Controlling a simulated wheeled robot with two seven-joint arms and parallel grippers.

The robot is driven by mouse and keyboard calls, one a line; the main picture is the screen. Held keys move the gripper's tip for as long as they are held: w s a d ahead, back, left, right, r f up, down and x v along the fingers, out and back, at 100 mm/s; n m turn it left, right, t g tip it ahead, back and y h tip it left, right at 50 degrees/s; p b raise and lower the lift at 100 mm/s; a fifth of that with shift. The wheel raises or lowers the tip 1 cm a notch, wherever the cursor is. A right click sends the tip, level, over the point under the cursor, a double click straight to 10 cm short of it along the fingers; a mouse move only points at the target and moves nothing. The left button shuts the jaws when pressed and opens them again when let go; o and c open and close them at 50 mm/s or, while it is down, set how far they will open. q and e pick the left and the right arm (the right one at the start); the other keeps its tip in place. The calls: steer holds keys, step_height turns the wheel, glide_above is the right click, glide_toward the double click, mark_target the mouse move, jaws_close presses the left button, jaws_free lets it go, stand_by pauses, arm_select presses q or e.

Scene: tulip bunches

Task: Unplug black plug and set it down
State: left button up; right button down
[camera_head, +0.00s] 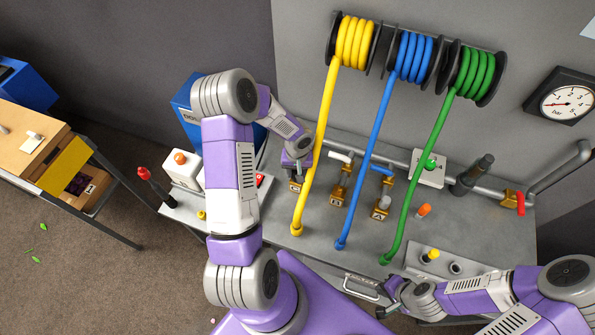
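I cannot pick out the black plug with certainty. A dark cylinder (474,174) sticks up at a tilt beside the grey pipe on the right of the bench. A grey plug (384,202) stands at a brass fitting, and an orange plug (424,211) and a yellow plug (432,254) stand farther right. My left gripper (297,168) points down over the leftmost brass fitting, left of the yellow hose; its fingertips are too small and covered to read. My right gripper (386,302) is low at the bench's front edge, fingers apart, with nothing seen between them.
Yellow (327,120), blue (376,130) and green (431,140) hoses hang from wall reels to the bench (325,215). A red-tipped lever (150,184) stands at the bench's left end. A pressure gauge (567,102) is on the wall. Bare bench shows between the hose ends.

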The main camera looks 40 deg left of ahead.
arm_select(q)
steer(key=shift+c, duration=1.1)
steer(key=shift+r, duration=0.15)
steer(key=shift+r+p, duration=0.85)
steer(key=shift+r, duration=0.75)
steer(key=shift+r, duration=0.15)
steer(key=shift+r+p, duration=1.15)
steer(key=shift+r, duration=0.7)
